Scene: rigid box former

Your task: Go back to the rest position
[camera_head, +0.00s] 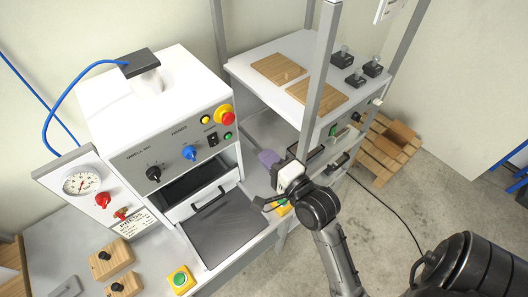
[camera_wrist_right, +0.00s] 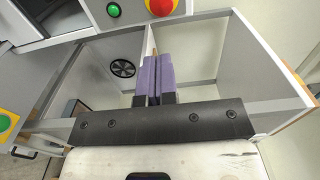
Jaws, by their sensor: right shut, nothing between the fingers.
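My right gripper (camera_head: 268,158) reaches up from the lower right in the head view, in front of the white machine's right side. Its purple fingers are shut together and empty. In the right wrist view the shut purple fingers (camera_wrist_right: 158,78) point into an open bay between grey panels, with nothing between them. My left gripper is not in view. The white box-forming machine (camera_head: 150,90) stands to the left of my right gripper, with its dark lower flap (camera_head: 222,228) folded down.
A grey upright post (camera_head: 319,85) stands close behind my right gripper. Beside it a white bench (camera_head: 293,50) carries wooden plates and black knobs. A yellow-framed green button (camera_head: 180,280) sits on the front counter. A wooden pallet (camera_head: 385,148) lies on the floor; open floor is at right.

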